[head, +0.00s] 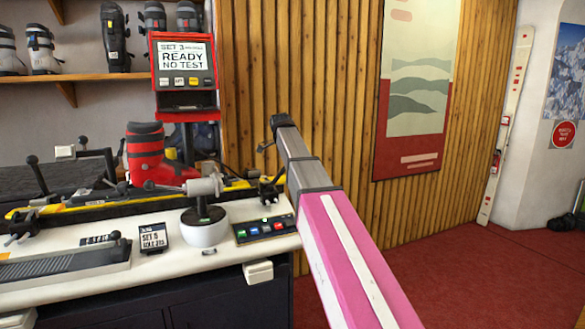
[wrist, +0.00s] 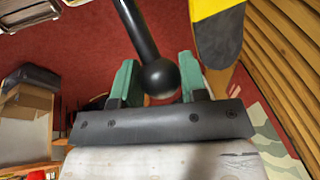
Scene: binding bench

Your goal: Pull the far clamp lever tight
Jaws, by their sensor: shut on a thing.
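The clamp lever, a black rod with a round black knob (wrist: 160,78), runs down from the top edge in the wrist view. Its knob sits between the two green fingers of my gripper (wrist: 159,82), which is shut on it. In the head view my gripper (head: 278,124) is at the far end of my pink and grey arm, above the right end of the bench; its fingers are mostly hidden there. A black clamp (head: 270,188) stands below it at the right end of the yellow ski (head: 97,208). The ski's yellow and black tip (wrist: 218,30) is beside the lever in the wrist view.
A red boot (head: 150,158) stands on the ski. A grey device on a white round base (head: 205,231) and a button panel (head: 265,229) are on the bench front. A red display (head: 183,62) reads "READY NO TEST". Wood-slat wall (head: 335,100) is behind; red floor is clear at right.

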